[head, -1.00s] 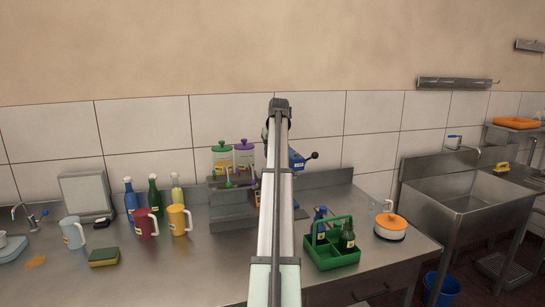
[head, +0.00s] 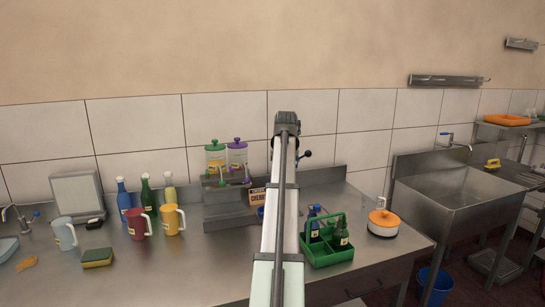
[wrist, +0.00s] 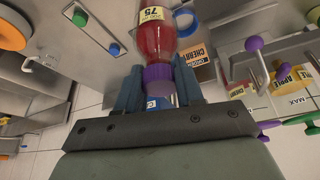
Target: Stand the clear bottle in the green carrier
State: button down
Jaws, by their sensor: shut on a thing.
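My gripper (wrist: 159,92) is shut on a see-through bottle holding red liquid (wrist: 153,40), with a yellow label reading 75. Its fingers are on either side of the bottle's purple neck part (wrist: 158,73). In the head view my arm hides the gripper and this bottle. The green carrier (head: 327,257) stands on the counter to the right of my arm.
A pump rack (head: 228,210) and a cherry sign (head: 257,197) stand behind, left of my arm. Jugs (head: 172,218), bottles and a sponge (head: 97,257) occupy the left. The front middle counter is clear.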

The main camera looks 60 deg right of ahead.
jog(key=s+a+f+m+g, duration=0.1)
jog(key=s+a+f+m, duration=0.35)
jog(key=s+a, duration=0.8)
jog(key=s+d+f+n, duration=0.3)
jog(key=s+d, duration=0.1)
jog(key=s, duration=0.1)
jog(key=shift+s+d+f, duration=0.3)
jog(key=shift+d+f, duration=0.05)
jog(key=shift+f, duration=0.15)
dwell(0.7)
